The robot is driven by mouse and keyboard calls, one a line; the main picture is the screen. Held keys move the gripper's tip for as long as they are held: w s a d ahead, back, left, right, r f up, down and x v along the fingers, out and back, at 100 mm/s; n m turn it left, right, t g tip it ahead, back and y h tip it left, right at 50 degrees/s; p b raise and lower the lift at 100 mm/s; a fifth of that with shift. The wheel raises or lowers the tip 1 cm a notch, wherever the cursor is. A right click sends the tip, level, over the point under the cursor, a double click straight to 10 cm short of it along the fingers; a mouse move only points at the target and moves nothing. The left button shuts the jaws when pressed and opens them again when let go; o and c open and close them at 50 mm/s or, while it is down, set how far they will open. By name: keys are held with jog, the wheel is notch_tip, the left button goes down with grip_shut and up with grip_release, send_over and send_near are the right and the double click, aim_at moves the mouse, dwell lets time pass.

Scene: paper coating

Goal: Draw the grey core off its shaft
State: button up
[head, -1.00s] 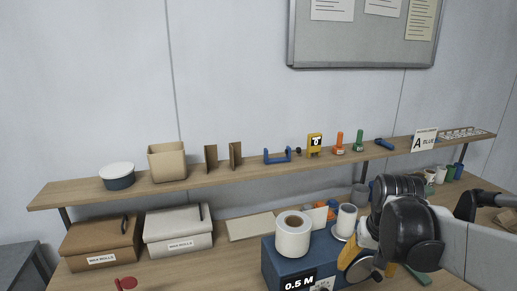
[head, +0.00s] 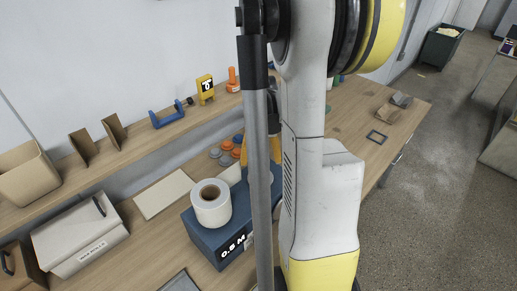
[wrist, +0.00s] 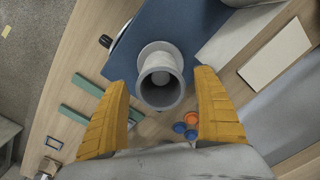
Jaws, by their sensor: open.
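The grey core (wrist: 161,90) is an open-ended tube in the middle of the wrist view, its hollow end facing the camera. A pale round flange (wrist: 160,52) shows behind it, over the blue box (wrist: 168,22). The shaft inside the core cannot be made out. My gripper (wrist: 162,79) is open, with one yellow finger on each side of the core and gaps showing between. In the head view my arm hides the core and most of the gripper. The blue box (head: 207,238) there carries the label 0.5 M.
A white roll (head: 211,208) stands on the box, left of my arm. Orange and blue round pieces (wrist: 190,128) and green strips (wrist: 86,98) lie on the table. A shelf (head: 140,148) with small items runs behind. The table at right (head: 350,115) is mostly clear.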

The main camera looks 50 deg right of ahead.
jog(key=shift+f, duration=1.9)
jog(key=c, duration=1.3)
